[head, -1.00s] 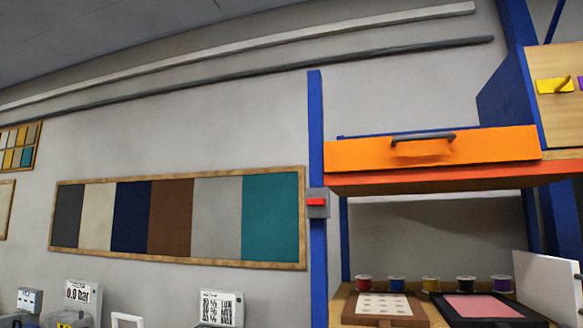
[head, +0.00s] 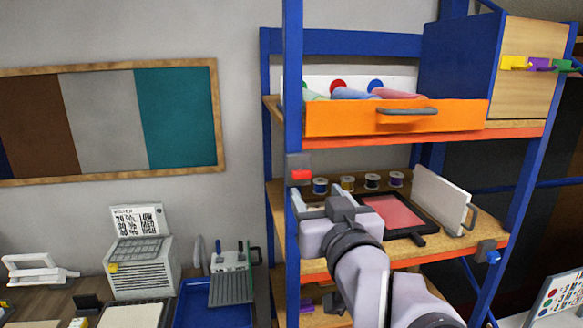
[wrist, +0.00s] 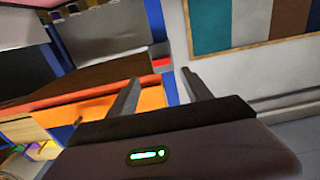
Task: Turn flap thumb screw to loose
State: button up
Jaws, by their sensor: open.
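I cannot clearly make out the flap thumb screw. A small blue knob (head: 493,257) sits on a grey block at the right front post of the shelf rack, and a red piece (head: 301,175) sits on a grey block on the left front post. Which of these, if either, is the thumb screw I cannot tell. My gripper (head: 338,207) is in front of the middle shelf, near the left post, apart from both. In the wrist view my gripper (wrist: 160,84) has its two fingers apart with nothing between them.
The rack has an orange drawer front (head: 395,116) with a grey handle above my gripper. A pink framed pad (head: 393,211), several spools and a white panel (head: 440,199) with a handle stand on the middle shelf. A blue tray (head: 213,305) lies on the left bench.

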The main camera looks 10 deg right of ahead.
aim_at(303, 175)
jog(key=w+p, duration=0.1)
jog(key=w, duration=0.7)
jog(key=shift+w+r+p, duration=0.1)
jog(key=shift+w+p, duration=0.1)
jog(key=shift+p, duration=0.2)
jog(key=shift+w+a, duration=0.2)
jog(key=shift+w, duration=0.4)
jog(key=shift+s, duration=0.1)
jog(key=shift+c, duration=0.5)
grip_shut()
